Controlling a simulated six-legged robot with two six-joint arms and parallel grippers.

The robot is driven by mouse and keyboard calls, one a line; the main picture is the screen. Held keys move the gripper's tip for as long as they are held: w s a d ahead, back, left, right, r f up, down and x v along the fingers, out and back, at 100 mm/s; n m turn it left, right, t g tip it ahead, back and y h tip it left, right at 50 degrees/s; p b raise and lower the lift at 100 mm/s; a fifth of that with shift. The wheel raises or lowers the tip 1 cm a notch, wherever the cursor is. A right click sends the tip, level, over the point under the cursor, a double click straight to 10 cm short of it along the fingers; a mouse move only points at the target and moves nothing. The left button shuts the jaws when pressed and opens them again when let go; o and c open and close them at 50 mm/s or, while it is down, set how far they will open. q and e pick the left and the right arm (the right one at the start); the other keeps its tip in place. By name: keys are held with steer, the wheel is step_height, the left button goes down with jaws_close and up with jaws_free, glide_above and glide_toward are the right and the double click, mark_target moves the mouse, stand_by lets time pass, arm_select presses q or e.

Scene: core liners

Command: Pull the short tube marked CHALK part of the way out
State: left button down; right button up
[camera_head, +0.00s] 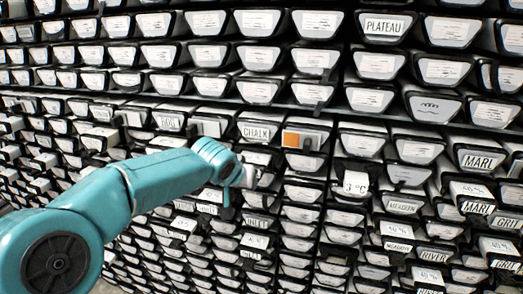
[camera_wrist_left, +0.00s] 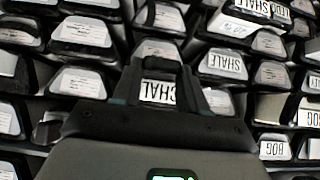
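A tube end labelled CHALK (camera_head: 257,131) sits in the wall of tubes, near the middle of the head view. My left gripper (camera_head: 245,176) is at the wall just below that label, at the end of my teal arm. In the left wrist view my left gripper (camera_wrist_left: 158,78) has its two dark fingers apart, on either side of a white label reading CHAL (camera_wrist_left: 157,92); its end is hidden. I cannot tell whether the fingers touch that tube. Its length is not clear. My right gripper is not in view.
Rows of tube ends with white labels fill the wall. A tube with an orange square (camera_head: 291,140) is right of CHALK. The wrist view shows neighbouring SHALE (camera_wrist_left: 228,65) and BOG (camera_wrist_left: 273,149) labels close to the gripper.

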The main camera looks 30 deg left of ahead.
arm_select(q)
steer(key=shift+r, duration=0.2)
steer(key=s+d+b, duration=0.2)
steer(key=s+b, duration=0.4)
steer(key=s, duration=0.4)
steer(key=shift+d+f+b, duration=0.15)
steer(key=shift+d+b, duration=0.05)
steer(key=shift+b, duration=0.2)
